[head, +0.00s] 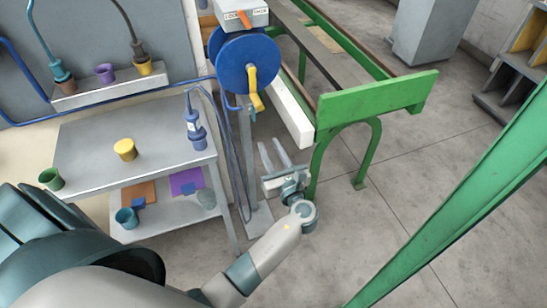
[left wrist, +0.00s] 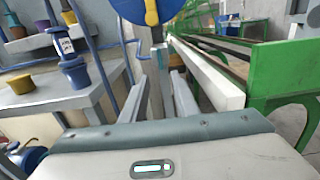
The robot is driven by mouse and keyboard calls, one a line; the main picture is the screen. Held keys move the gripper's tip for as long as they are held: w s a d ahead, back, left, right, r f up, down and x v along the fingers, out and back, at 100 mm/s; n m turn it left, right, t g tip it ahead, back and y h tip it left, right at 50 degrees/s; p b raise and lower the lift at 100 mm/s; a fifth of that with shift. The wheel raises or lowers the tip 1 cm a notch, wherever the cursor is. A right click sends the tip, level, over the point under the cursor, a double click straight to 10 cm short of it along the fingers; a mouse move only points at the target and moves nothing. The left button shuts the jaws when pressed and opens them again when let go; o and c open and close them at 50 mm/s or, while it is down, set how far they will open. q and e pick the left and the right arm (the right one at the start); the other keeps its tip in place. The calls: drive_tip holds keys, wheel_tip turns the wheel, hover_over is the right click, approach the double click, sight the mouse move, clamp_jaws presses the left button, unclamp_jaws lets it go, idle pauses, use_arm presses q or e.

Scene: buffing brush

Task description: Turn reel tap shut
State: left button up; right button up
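The blue hose reel (head: 243,62) stands on a grey post at the top centre of the head view, with a yellow lever (head: 256,92) on its face pointing down. I take this lever to be the reel tap. In the left wrist view the lever (left wrist: 151,11) is cut by the top edge. My left gripper (head: 268,142) is open and empty, below the lever and apart from it, its two fingers pointing up toward the reel. The fingers also show apart in the left wrist view (left wrist: 160,77). My right gripper is not in view.
A grey box with an orange handle (head: 242,17) sits above the reel. A green frame with a white beam (head: 290,112) stands close right of my left gripper.

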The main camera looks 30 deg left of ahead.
use_arm(q)
drive_tip(key=shift+v, duration=1.15)
drive_tip(key=s+d+f+n+g+h, duration=0.1)
drive_tip(key=s+f+h, duration=0.2)
drive_tip(key=f, duration=0.7)
drive_tip(key=s+d+f+n+g+h, duration=0.1)
drive_tip(key=s+f+h, duration=0.1)
drive_tip(key=f, duration=0.9)
drive_tip(key=s+d+f+n+g+h, duration=0.1)
drive_tip(key=s+f+n+h, duration=0.15)
drive_tip(key=f, duration=0.75)
drive_tip(key=s+d+f+n+g+h+b, duration=0.1)
drive_tip(key=s+f+n+g+h, duration=0.1)
drive_tip(key=s+f, duration=0.55)
drive_tip(key=s+d+f+n+g+h, duration=0.1)
drive_tip(key=s+f+n+g, duration=0.15)
drive_tip(key=s+f, duration=0.5)
drive_tip(key=s+f+n+g+h, duration=0.1)
drive_tip(key=s+f+n, duration=0.3)
drive_tip(key=s, duration=0.5)
drive_tip(key=s+a+f+n+g+h, duration=0.1)
drive_tip(key=s+f+n, duration=0.3)
drive_tip(key=s, duration=0.6)
drive_tip(key=s+f+n+g+h, duration=0.1)
drive_tip(key=s+f+n, duration=0.3)
drive_tip(key=s, duration=0.5)
drive_tip(key=n, duration=0.2)
drive_tip(key=shift+s+a+n+b, duration=0.25)
drive_tip(key=shift+s+n+b, duration=0.05)
drive_tip(key=shift+n+b, duration=0.1)
